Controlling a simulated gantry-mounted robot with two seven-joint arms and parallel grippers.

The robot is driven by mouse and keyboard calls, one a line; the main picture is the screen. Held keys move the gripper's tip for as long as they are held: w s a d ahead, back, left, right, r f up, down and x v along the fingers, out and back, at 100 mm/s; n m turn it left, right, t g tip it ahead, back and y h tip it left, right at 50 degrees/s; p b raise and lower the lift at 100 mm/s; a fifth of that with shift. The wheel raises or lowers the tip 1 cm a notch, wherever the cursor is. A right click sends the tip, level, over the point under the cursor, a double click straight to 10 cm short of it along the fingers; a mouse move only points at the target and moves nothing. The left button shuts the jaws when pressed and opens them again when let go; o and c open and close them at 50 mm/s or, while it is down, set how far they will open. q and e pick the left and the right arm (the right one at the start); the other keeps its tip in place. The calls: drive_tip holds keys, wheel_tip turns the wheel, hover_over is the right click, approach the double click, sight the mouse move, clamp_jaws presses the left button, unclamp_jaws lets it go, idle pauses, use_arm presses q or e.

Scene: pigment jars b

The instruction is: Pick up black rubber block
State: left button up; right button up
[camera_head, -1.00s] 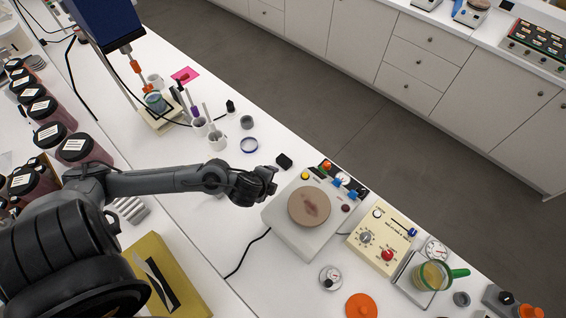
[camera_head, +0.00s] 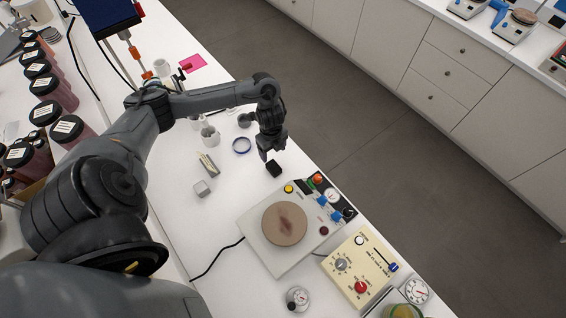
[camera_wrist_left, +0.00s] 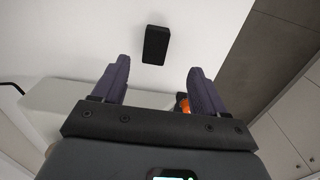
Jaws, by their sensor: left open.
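The black rubber block (camera_head: 274,169) lies on the white table, just behind the yellow-knobbed corner of the hotplate-like device. My left gripper (camera_head: 267,154) hangs down close above the block in the head view, its fingers pointing at the table. In the left wrist view the block (camera_wrist_left: 156,44) lies beyond the tips of the two purple-grey fingers (camera_wrist_left: 157,72), roughly centred between them. The fingers are apart with nothing between them. I cannot tell the exact height above the block. My right gripper is not in view.
The device with a round brown plate (camera_head: 284,223) stands close to the block. The table edge is close on the block's right side.

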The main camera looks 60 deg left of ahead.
sight(272, 165)
use_arm(q)
drive_tip(key=f, duration=0.4)
drive_tip(key=shift+s+d+b, duration=0.1)
drive_tip(key=shift+s+b, duration=0.3)
drive_tip(key=shift+f, duration=0.9)
drive_tip(key=shift+w+f, duration=0.1)
drive_tip(key=shift+f, duration=2.15)
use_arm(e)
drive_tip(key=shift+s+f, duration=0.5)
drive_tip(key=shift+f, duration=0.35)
